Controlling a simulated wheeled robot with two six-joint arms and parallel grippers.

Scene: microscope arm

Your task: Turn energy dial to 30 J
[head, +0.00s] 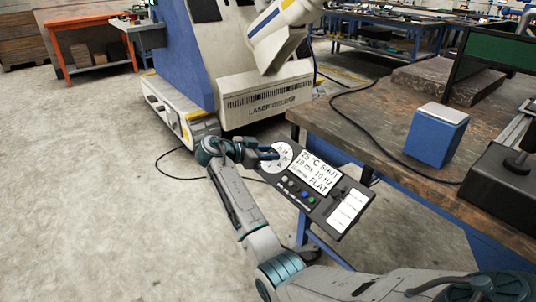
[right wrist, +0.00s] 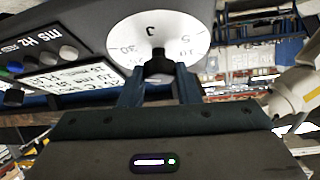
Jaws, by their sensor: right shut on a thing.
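The energy dial is a white disc (head: 284,158) at the left end of a dark control panel (head: 303,211). In the right wrist view the white disc (right wrist: 135,32) carries a J and numbers, with 30 at left and 10 at right. A black knob (right wrist: 158,66) sits at its near edge in that view. My right gripper (head: 268,153) is at the dial, with its two fingers (right wrist: 159,88) on either side of the knob, shut on it. The fingers hide part of the knob, and I cannot tell its pointer setting. My left gripper is not in view.
The panel also bears smaller coloured knobs (head: 293,188) and white labels (head: 318,172). A wooden workbench (head: 385,125) with a blue box (head: 436,136) stands at right. A large laser machine (head: 262,100) stands behind. The floor at left is clear apart from a cable.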

